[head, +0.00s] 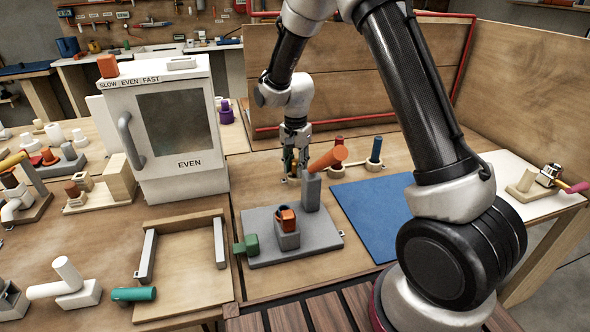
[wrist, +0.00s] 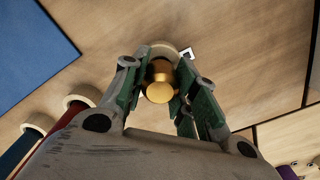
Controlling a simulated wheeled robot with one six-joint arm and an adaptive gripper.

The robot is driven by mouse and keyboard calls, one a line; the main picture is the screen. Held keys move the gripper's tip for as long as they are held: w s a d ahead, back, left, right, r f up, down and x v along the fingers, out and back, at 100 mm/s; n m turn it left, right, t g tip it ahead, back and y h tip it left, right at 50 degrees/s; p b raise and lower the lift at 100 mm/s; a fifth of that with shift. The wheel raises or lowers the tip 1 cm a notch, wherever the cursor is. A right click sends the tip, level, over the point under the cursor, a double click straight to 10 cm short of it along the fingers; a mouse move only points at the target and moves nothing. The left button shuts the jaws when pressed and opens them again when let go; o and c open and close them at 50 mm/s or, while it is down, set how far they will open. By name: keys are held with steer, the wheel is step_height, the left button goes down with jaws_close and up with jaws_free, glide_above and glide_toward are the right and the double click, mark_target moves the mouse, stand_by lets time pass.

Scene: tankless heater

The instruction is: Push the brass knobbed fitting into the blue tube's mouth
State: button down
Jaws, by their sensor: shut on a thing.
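My gripper (wrist: 160,82) points down over the wooden bench and is shut on the brass knobbed fitting (wrist: 159,92), whose round gold knob shows between the green fingers in the wrist view. The gripper also shows in the head view (head: 291,170), behind the grey plate. A pale ring (wrist: 165,51) shows just beyond the fitting; I cannot tell if the fitting still sits in it. A dark blue tube (head: 376,150) stands upright in a wooden ring to the right of my gripper. I cannot clearly see its mouth.
A red tube (head: 338,152) stands beside the blue one. A grey plate (head: 265,252) carries a post with a tilted orange tube (head: 328,158), an orange-topped block and a green piece (head: 246,244). A white oven (head: 165,130) stands left. The blue mat (head: 375,215) is clear.

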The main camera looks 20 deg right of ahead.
mark_target(295, 161)
steer(key=shift+r, duration=0.8)
steer(key=shift+r, duration=2.5)
